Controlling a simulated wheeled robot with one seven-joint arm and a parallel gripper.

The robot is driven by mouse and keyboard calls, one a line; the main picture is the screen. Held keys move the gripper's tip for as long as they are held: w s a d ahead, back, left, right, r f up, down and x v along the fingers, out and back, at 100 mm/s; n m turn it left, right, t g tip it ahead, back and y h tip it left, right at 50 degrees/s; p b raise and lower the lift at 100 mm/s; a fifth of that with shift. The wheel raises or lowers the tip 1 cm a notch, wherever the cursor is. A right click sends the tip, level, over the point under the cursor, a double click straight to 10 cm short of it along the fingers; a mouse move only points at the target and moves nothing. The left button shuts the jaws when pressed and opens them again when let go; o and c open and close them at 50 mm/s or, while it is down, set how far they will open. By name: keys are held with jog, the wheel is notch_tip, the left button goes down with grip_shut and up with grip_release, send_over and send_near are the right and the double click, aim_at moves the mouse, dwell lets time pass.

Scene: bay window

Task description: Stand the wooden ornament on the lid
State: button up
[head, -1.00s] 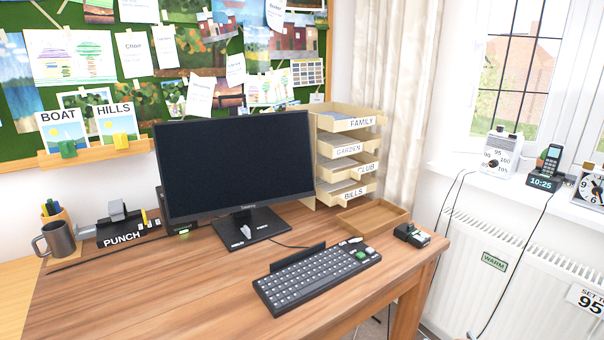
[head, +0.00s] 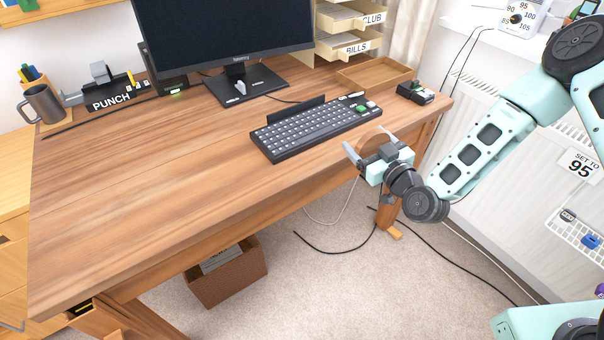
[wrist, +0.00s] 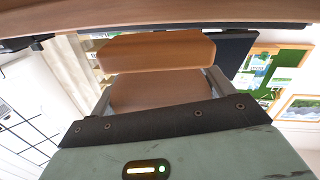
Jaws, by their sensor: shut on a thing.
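My gripper (head: 367,143) is at the front edge of the desk near its right end, below and right of the keyboard. It is shut on a brown wooden thing (head: 373,141), which I take to be the wooden ornament. In the wrist view the wooden ornament (wrist: 155,52) shows as a flat wooden block with clipped corners and a broad face below, between the two fingers. My gripper hides part of it in the head view. I cannot make out a lid in either view.
The wooden desk (head: 170,190) has wide clear room at its left front. The keyboard (head: 318,127), the monitor (head: 225,35), an empty wooden tray (head: 365,75) and a small black device (head: 414,93) stand on it. A brown bin (head: 235,278) and cables are below.

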jog(key=a+r+n+y+b, duration=0.1)
jog(key=a+r, duration=0.4)
jog(key=a, duration=0.3)
jog(key=s+a+r+g+y+b, duration=0.1)
jog(key=a+r, duration=0.4)
jog(key=a, duration=0.4)
jog(key=shift+n+b, duration=0.35)
jog(key=shift+n, duration=0.05)
jog(key=shift+s, duration=0.1)
notch_tip(320, 180, down, 10)
jog(key=shift+r, duration=0.15)
jog(key=shift+f+b, duration=0.2)
jog(key=shift+b, duration=0.25)
jog(key=o, duration=1.1)
jog(key=shift+c, duration=0.2)
